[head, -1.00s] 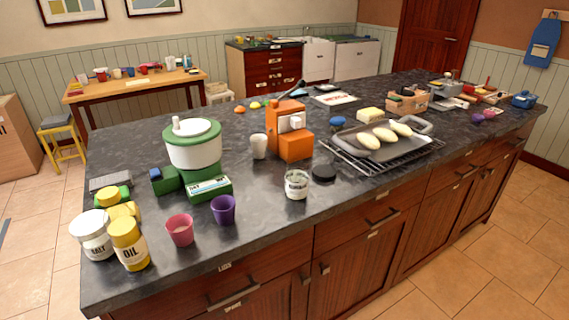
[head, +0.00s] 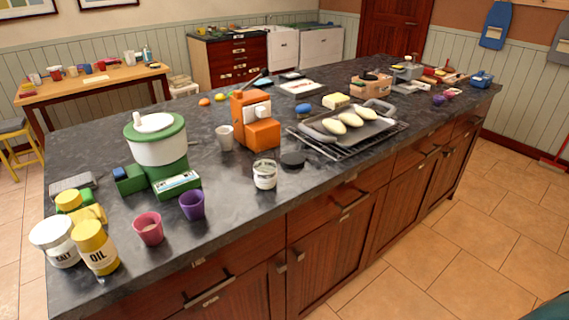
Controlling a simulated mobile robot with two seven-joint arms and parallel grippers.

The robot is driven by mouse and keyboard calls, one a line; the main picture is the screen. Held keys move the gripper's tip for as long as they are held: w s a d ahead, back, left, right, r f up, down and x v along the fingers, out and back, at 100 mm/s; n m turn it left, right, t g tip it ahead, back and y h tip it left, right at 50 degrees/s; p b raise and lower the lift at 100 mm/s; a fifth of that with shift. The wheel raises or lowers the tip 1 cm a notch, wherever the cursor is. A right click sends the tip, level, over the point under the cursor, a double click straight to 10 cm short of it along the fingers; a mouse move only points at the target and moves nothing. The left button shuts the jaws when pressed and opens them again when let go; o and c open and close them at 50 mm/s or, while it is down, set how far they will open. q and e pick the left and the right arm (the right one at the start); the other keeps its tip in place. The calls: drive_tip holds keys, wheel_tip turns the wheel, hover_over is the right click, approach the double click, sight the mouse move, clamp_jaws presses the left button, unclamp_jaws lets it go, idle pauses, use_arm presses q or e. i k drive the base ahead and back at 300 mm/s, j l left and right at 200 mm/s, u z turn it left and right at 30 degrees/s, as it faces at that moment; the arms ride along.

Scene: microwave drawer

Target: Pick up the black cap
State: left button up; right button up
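The black cap (head: 292,159) is a small round black disc lying flat on the dark countertop (head: 330,178). It sits just right of and behind a small glass jar (head: 265,175) with a pale label, apart from it. The orange machine (head: 255,122) stands behind it, and the wire rack (head: 318,150) is to its right. Nothing lies on the cap. Neither of my grippers shows in the head view.
Right of the cap, a grey tray (head: 312,134) with several pale loaves rests on the rack. The counter's front edge is close, with clear floor (head: 440,245) to the right.

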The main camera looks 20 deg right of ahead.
sight(290, 161)
drive_tip(key=l+u, duration=0.2)
drive_tip(key=u, duration=0.2)
drive_tip(key=l+u, duration=0.25)
drive_tip(key=u, duration=0.2)
drive_tip(key=l+u, duration=0.25)
drive_tip(key=u, duration=0.15)
drive_tip(key=l+u, duration=0.15)
drive_tip(key=l, duration=0.2)
drive_tip(key=k+l+u, duration=0.1)
drive_tip(key=l, duration=0.25)
drive_tip(key=k+l+u, duration=0.15)
drive_tip(key=l, duration=0.2)
